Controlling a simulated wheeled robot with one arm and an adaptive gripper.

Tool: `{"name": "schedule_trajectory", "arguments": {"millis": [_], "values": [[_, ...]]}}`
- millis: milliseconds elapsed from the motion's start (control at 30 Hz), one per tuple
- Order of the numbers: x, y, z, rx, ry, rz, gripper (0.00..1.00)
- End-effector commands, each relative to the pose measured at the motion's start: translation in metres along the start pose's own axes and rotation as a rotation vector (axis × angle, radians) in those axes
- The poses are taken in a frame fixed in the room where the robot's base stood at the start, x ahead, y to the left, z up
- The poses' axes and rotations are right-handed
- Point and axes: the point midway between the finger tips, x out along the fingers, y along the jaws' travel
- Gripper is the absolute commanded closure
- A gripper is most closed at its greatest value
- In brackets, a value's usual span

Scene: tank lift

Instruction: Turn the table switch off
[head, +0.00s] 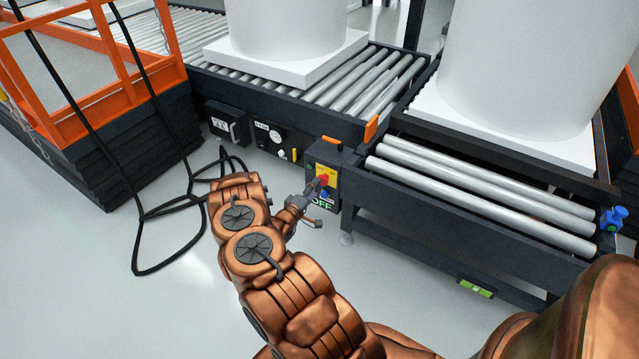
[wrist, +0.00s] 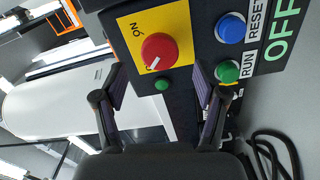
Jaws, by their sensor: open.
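The table switch is a red rotary knob (wrist: 158,51) on a yellow plate (wrist: 180,22), on a dark control box. A label reading ON is at the plate's upper left, and the knob's white mark points to the lower left in the wrist view. Green OFF lettering (wrist: 282,35) shows on the box's side face. In the head view the red knob (head: 323,179) is on the box beside the roller table. My gripper (wrist: 160,90) is open and empty, its fingers either side below the knob, apart from it. In the head view my gripper (head: 312,205) is close to the box.
A blue button (wrist: 231,28) labelled RESET and a green RUN button (wrist: 228,71) lie right of the knob. Roller tables (head: 480,195) carry large white tanks (head: 290,25). Black cables (head: 165,205) lie on the floor left of my arm, near an orange-railed lift (head: 95,70).

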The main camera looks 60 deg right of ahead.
Motion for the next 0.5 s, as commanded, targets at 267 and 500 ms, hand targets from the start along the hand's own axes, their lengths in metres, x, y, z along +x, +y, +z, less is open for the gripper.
{"name": "schedule_trajectory", "arguments": {"millis": [267,500], "values": [[-0.05,-0.001,-0.001,-0.002,0.003,-0.003,0.28],[-0.068,0.0,0.0,0.0,0.001,0.0,0.28]]}}
